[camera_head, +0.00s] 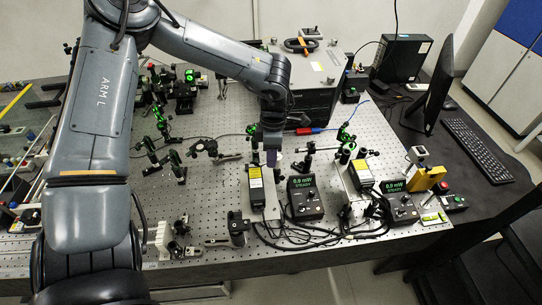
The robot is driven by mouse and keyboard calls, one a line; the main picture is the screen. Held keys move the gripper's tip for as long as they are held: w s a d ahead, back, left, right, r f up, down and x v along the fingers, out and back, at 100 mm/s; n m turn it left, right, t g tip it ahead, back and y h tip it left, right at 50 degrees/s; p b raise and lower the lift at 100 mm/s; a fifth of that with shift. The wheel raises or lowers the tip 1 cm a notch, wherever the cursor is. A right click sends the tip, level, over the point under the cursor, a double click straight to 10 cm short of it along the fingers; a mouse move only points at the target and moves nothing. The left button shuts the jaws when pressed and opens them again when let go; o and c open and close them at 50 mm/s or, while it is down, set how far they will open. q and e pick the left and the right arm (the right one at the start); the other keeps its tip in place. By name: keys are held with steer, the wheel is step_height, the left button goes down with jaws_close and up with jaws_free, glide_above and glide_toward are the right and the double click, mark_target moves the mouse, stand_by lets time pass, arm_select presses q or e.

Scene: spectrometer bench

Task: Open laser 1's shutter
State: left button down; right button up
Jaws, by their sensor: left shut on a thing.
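My left gripper (271,154) reaches down from the top of the picture, its fingertips at the far end of the left laser box (256,190). It is shut on a small part there, which looks like the laser's shutter; the fingers mostly hide it. This laser is a black box with a yellow label. A second, similar laser box (362,176) stands to the right. I cannot read which one is numbered 1. My right gripper is not in view.
Two meters, the left one (305,196) and the right one (401,206), show green "0.9 mW STEADY" readings. Green-lit optics mounts (174,157) stand at the left on the perforated bench (215,200). Black cables lie near the front edge. A monitor (439,85) and keyboard (475,150) are at right.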

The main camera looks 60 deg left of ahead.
arm_select(q)
steer(key=shift+w+f+g, duration=0.1)
steer(key=shift+f+g, duration=0.1)
steer(key=shift+g, duration=0.1)
steer(key=shift+w+d+f+g+y, duration=0.1)
steer(key=shift+w+g+y, duration=0.15)
steer(key=shift+g, duration=0.25)
steer(key=c, duration=1.1)
jaws_free()
steer(key=shift+c, duration=0.2)
